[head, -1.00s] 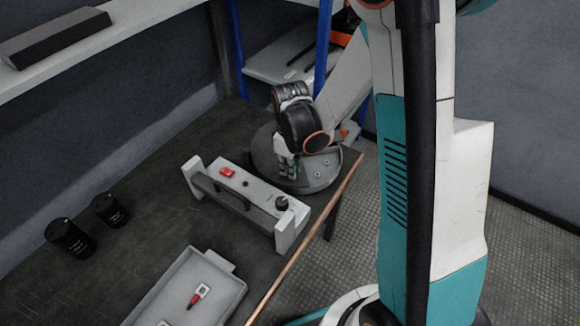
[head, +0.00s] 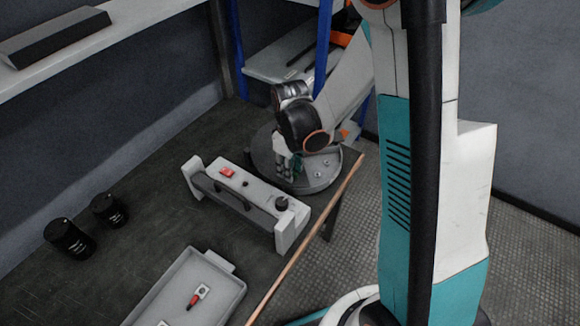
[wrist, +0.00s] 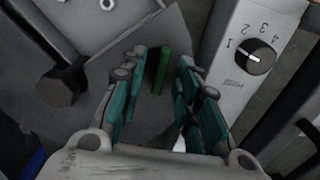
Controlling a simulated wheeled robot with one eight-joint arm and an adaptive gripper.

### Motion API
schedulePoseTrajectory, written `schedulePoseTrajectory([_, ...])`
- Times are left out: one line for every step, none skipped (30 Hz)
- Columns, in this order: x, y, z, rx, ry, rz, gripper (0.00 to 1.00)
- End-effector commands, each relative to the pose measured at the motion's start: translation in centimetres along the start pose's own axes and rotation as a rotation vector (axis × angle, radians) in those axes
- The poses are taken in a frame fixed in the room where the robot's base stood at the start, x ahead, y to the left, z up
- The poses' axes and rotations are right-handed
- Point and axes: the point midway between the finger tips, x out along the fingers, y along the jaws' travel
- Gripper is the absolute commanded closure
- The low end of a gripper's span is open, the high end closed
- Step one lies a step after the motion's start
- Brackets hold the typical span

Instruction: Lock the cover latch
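A small green upright piece (wrist: 161,70), which may be the cover latch, stands on a round grey plate (head: 318,182) in the back part of the table. My gripper (wrist: 160,88) has teal finger pads, spread apart on either side of the green piece in the wrist view. I see a gap on both sides of it and no clear contact. In the head view my gripper (head: 287,166) points down over the round plate, and my wrist hides part of the plate.
A grey-white control box (head: 240,195) with a red switch and a numbered dial (wrist: 254,57) stands close beside my gripper. A grey tray (head: 215,264) and two black cylinders (head: 70,239) are on the table. The wooden table edge (head: 310,236) runs nearby.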

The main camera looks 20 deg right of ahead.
Motion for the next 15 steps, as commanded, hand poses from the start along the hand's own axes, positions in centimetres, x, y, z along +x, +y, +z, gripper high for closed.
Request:
schedulePoseTrajectory([-0.3,0.0,0.0,0.000,0.000,0.000,0.70])
schedulePoseTrajectory([-0.5,0.0,0.0,0.000,0.000,0.000,0.70])
schedulePoseTrajectory([-0.9,0.0,0.0,0.000,0.000,0.000,0.70])
schedulePoseTrajectory([-1.2,0.0,0.0,0.000,0.000,0.000,0.70])
schedulePoseTrajectory([-1.7,0.0,0.0,0.000,0.000,0.000,0.70])
schedulePoseTrajectory([-2.2,0.0,0.0,0.000,0.000,0.000,0.70])
schedulePoseTrajectory([-2.8,0.0,0.1,0.000,0.000,0.000,0.70])
schedulePoseTrajectory([-3.3,-0.1,0.1,0.000,0.000,0.000,0.70])
schedulePoseTrajectory([-4.0,0.0,0.0,0.000,0.000,0.000,0.70])
schedulePoseTrajectory([-4.6,0.0,0.1,0.000,0.000,0.000,0.70])
schedulePoseTrajectory([-5.2,0.0,0.0,0.000,0.000,0.000,0.70])
schedulePoseTrajectory([-5.9,-0.1,0.1,0.000,0.000,0.000,0.70])
schedulePoseTrajectory([-6.5,0.0,0.1,0.000,0.000,0.000,0.70])
schedulePoseTrajectory([-7.1,0.0,0.1,0.000,0.000,0.000,0.70])
schedulePoseTrajectory([-7.8,0.0,0.0,0.000,0.000,0.000,0.70])
